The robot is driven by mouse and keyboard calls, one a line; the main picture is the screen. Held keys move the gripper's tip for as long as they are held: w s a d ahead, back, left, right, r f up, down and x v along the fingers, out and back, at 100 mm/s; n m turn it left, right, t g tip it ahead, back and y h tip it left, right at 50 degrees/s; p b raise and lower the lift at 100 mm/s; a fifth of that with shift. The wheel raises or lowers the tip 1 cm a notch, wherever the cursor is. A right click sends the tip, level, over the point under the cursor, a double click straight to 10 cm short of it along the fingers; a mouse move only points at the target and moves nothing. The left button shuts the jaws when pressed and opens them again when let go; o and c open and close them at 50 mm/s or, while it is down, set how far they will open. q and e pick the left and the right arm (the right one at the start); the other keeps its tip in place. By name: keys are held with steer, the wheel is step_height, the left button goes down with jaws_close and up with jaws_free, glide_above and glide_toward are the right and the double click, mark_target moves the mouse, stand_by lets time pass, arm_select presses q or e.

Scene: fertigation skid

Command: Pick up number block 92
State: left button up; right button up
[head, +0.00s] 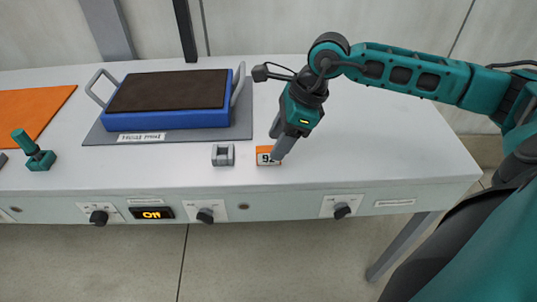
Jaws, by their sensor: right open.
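The number block 92 (264,158) is a small orange block with a white face marked "92". It stands on the bench near the front edge, right of a small grey holder. My right gripper (277,146) is open and reaches down at the block from above and behind. One finger overlaps the block's right side in the picture; the other finger is behind and above it. I cannot tell whether the fingers touch the block. My left gripper is not in the head view.
A grey U-shaped holder (223,155) stands just left of the block. A blue tray with a dark top (168,92) and metal handles sits on a grey mat (110,137). A green joystick (34,151) and orange sheet (30,112) are at left. The bench's right side is clear.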

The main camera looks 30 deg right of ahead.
mark_target(271, 148)
steer(key=x, duration=0.5)
steer(key=shift+w, duration=0.3)
steer(key=shift+c, duration=0.4)
jaws_close()
